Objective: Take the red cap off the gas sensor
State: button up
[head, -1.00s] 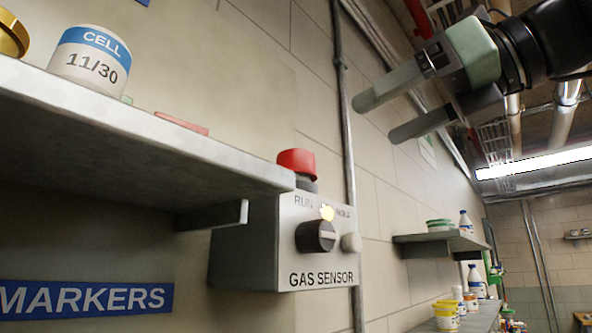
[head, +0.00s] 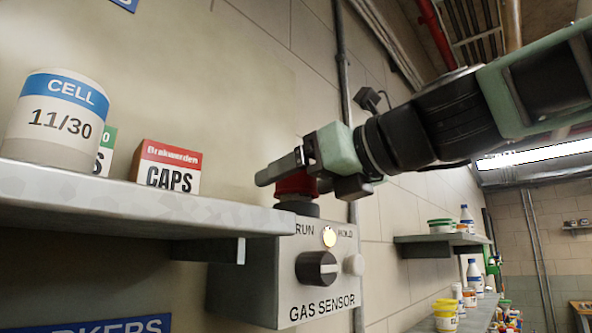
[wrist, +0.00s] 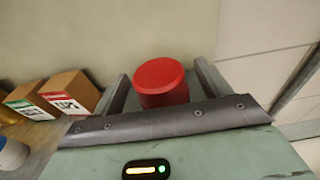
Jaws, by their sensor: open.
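The gas sensor (head: 290,275) is a grey wall box with a dark knob, a lit yellow lamp and a pale button on its front. The red cap (head: 296,184) sits on the dark neck on top of the box, partly hidden by my gripper in the head view. In the wrist view the red cap (wrist: 161,82) stands between my two fingers, nearer their tips. My gripper (wrist: 160,80) is open, with one finger on each side of the cap and a gap showing on both sides. In the head view my gripper (head: 300,180) is at the cap's height.
A shelf (head: 120,208) left of the sensor holds a CELL 11/30 jar (head: 58,120) and a CAPS box (head: 167,168), with another box behind. A vertical conduit (head: 343,100) runs up the wall behind. Farther shelves with bottles (head: 468,218) stand to the right.

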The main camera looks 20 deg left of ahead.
jog(key=shift+x, duration=1.1)
jog(key=shift+r, duration=0.1)
jog(key=c, duration=1)
jog(key=shift+c, duration=0.2)
jog(key=shift+r, duration=0.15)
